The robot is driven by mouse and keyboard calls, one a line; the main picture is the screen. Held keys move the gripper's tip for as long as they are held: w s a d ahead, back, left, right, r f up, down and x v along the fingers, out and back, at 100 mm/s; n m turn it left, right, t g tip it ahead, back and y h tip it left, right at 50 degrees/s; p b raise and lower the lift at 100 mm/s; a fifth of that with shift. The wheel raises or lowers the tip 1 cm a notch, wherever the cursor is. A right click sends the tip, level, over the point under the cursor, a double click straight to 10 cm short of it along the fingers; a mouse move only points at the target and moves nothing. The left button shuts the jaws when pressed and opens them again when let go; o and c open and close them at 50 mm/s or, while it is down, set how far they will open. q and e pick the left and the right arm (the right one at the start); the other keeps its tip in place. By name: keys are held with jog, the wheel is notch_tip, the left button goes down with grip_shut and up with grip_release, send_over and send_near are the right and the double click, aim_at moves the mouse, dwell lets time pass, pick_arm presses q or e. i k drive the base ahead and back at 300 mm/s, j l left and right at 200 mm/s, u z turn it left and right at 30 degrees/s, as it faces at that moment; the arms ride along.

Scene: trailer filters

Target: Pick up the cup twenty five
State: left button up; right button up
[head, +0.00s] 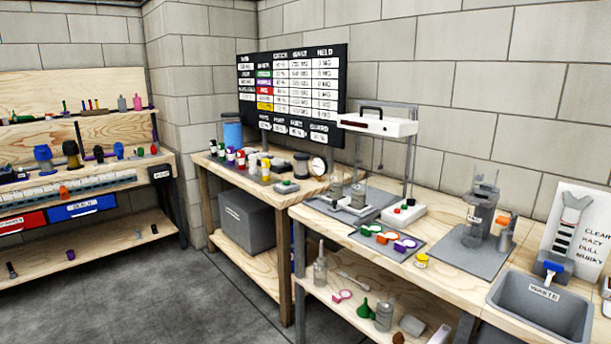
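Neither of my grippers is in view. Several small coloured cup-like pieces with pale round tops or labels sit on the wooden bench at right: an orange one (387,237) and a purple one (405,246) on a dark mat, and a yellow one (421,260) just off its corner. A similar pink piece (341,296) lies on the shelf below. Any markings on them are too small to read, so I cannot tell which is cup twenty five.
A grey waste bin (507,296) is set at the bench's right front. A clear cylinder (482,205) stands on a grey mat behind it. A white balance-like frame (376,122) rises at the back. Bare floor (215,310) lies at lower left.

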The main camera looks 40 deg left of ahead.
aim_at(422, 257)
jog(key=j, duration=0.65)
jog(key=j+u, duration=0.15)
jog(key=j, duration=0.5)
jog(key=i+j, duration=0.15)
jog(key=j, duration=0.5)
jog(key=j+u, duration=0.15)
jog(key=j, duration=0.5)
